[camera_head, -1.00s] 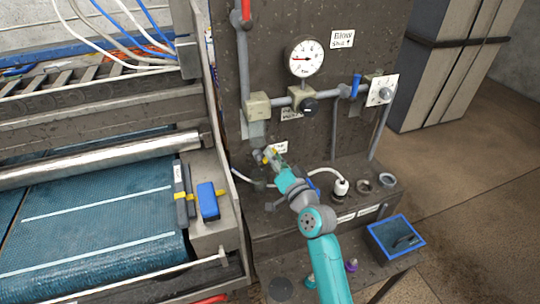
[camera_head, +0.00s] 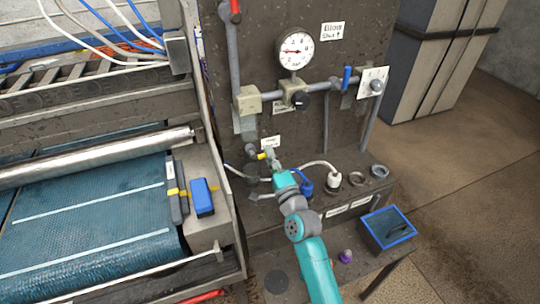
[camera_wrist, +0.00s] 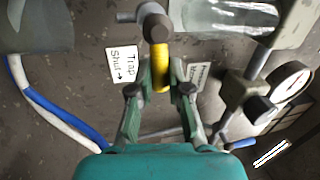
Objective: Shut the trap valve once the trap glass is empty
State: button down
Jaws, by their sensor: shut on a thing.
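My gripper (camera_wrist: 160,88) is shut on the yellow handle (camera_wrist: 161,68) of the trap valve (camera_wrist: 155,27), one finger on each side. In the head view my gripper (camera_head: 269,160) is low against the dark panel, with a bit of yellow handle (camera_head: 261,156) at its tip. The label "Trap Shut" with an arrow (camera_wrist: 122,66) is left of the handle in the wrist view. A clear glass (camera_wrist: 228,15), probably the trap glass, is cut by the top edge. I see no clear liquid line in it, but its whole inside is not in view.
A gauge (camera_head: 296,50), a grey pipe with a black knob (camera_head: 300,100) and a blue lever (camera_head: 347,76) are above my gripper. A white plug with a cable (camera_head: 333,181) and a blue tray (camera_head: 388,230) are to the right. The blue belt (camera_head: 95,215) is left.

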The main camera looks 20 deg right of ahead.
jog(key=shift+f+m, duration=0.25)
jog(key=shift+m, duration=0.35)
jog(key=c, duration=1.1)
grip_release()
jog(key=s, duration=0.4)
jog(key=s+f, duration=0.1)
jog(key=s, duration=0.3)
jog(key=s+f, duration=0.1)
jog(key=s, duration=0.2)
jog(key=shift+s+f, duration=0.15)
jog(key=shift+s, duration=0.25)
jog(key=shift+s+f, duration=0.3)
jog(key=shift+s, duration=1.15)
jog(key=shift+s+f, duration=0.25)
jog(key=shift+s, duration=1.25)
jog(key=shift+s+f, duration=0.3)
jog(key=shift+s, duration=1.15)
